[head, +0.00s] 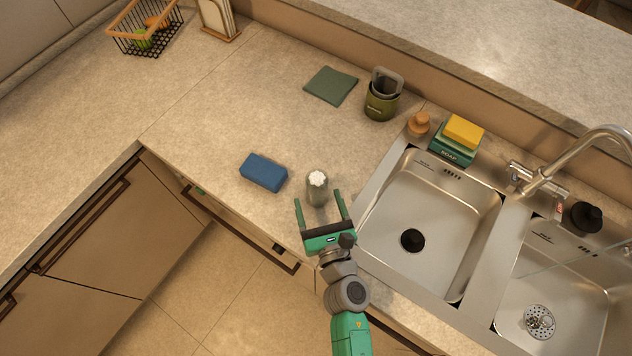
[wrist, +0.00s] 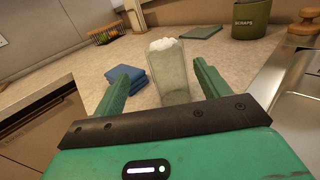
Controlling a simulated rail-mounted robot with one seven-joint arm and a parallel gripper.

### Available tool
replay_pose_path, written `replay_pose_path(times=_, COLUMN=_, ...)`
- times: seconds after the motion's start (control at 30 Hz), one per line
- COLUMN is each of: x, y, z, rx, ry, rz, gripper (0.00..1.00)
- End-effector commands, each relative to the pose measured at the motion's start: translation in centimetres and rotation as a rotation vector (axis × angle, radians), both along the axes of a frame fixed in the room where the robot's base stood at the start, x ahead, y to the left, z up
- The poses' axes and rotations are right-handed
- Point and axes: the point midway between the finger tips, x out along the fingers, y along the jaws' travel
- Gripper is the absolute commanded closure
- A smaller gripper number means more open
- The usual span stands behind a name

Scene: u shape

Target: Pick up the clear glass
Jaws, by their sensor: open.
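The clear glass (head: 317,190) stands upright on the counter between the blue cloth and the left sink basin, with white foamy-looking matter at its top. It also shows in the wrist view (wrist: 170,75), ahead of my gripper and between the lines of its fingers. My gripper (head: 320,196) is open, with its two green fingers on either side of the glass's lower part in the head view. In the wrist view the fingers (wrist: 162,75) flank the glass with gaps on both sides.
A folded blue cloth (head: 263,173) lies left of the glass. The steel sink (head: 430,215) is close on the right. A green scraps pot (head: 381,103), a dark green cloth (head: 331,86) and a soap box (head: 453,146) stand or lie farther back. The counter left of the blue cloth is clear.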

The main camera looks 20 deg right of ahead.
Motion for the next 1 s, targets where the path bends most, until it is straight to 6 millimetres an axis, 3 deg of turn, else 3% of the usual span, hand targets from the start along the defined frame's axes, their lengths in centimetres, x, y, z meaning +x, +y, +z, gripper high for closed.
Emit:
replay_pose_path(times=0.43, x=3.1, y=-0.8, z=0.1, rx=0.002, ry=-0.002, rz=-0.001, gripper=0.25)
replay_pose_path(times=0.7, x=7.3, y=-2.1, z=-0.3, rx=0.001, ry=-0.003, rz=0.000, gripper=0.25)
replay_pose_path(times=0.97, x=7.7, y=-2.1, z=-0.2, rx=0.001, ry=-0.003, rz=-0.001, gripper=0.25)
replay_pose_path(times=1.0, x=7.7, y=-2.1, z=-0.2, rx=0.001, ry=-0.003, rz=-0.001, gripper=0.31)
